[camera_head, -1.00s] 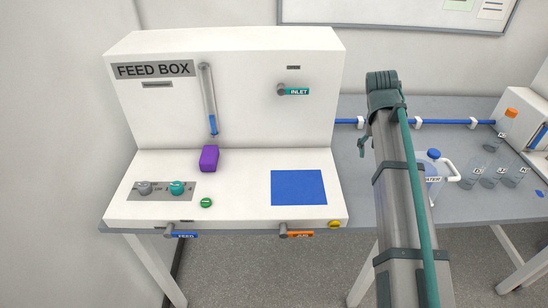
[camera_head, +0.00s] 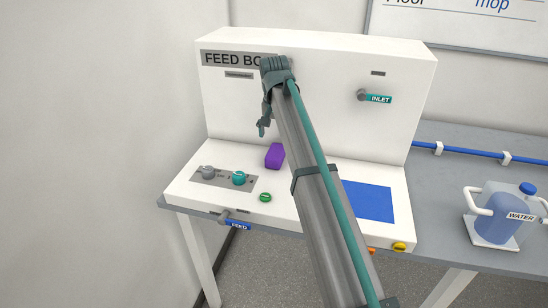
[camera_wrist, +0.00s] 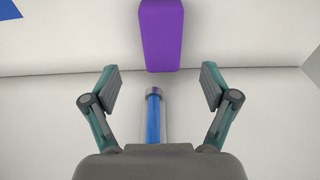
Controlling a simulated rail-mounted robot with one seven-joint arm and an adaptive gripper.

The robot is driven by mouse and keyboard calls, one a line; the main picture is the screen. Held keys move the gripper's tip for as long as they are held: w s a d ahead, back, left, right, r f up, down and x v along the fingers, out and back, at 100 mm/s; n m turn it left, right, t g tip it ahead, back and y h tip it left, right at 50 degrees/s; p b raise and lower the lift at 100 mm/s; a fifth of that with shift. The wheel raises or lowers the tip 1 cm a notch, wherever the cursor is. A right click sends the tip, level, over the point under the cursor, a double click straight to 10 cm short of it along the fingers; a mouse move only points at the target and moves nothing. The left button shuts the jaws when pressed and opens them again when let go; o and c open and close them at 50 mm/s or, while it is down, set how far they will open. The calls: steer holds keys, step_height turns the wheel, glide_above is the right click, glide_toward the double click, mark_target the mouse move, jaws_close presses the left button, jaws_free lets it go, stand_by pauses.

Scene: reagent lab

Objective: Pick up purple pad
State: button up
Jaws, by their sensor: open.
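The purple pad (camera_head: 275,156) is a small block on the white ledge of the feed box, near the foot of its back panel. In the wrist view the purple pad (camera_wrist: 161,35) shows at the top centre, beyond the fingertips. My gripper (camera_wrist: 160,88) is open and empty, with its two fingers wide apart. In the head view my gripper (camera_head: 264,127) is beside the back panel, above and a little left of the pad.
The ledge also bears knobs (camera_head: 238,178), a green button (camera_head: 265,197) and a blue square (camera_head: 367,201). A water jug (camera_head: 508,210) stands on the grey table at right.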

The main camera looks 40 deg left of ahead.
mark_target(276, 150)
steer(key=shift+w+a+f+p, duration=0.15)
steer(key=shift+f+p, duration=0.35)
steer(key=shift+f, duration=1.65)
steer(key=shift+w+a+f+p, duration=0.15)
steer(key=shift+f+p, duration=0.3)
steer(key=shift+f, duration=1.65)
steer(key=c, duration=1.2)
steer(key=shift+c, duration=0.2)
steer(key=shift+r, duration=0.1)
steer(key=shift+r, duration=0.7)
steer(key=d+r, duration=0.1)
steer(key=r, duration=0.1)
steer(key=s+d+r+b, duration=0.1)
steer(key=r, duration=0.1)
steer(key=s+d+r+b, duration=0.1)
steer(key=r, duration=0.1)
steer(key=shift+s+d+r, duration=0.2)
steer(key=shift+s+d, duration=0.05)
steer(key=shift+d, duration=0.1)
steer(key=s+d+r+b, duration=0.1)
steer(key=s+d+r, duration=0.4)
steer(key=d, duration=0.2)
steer(key=shift+s+d+b, duration=0.25)
steer(key=shift+d+b, duration=0.1)
steer(key=shift+d, duration=0.05)
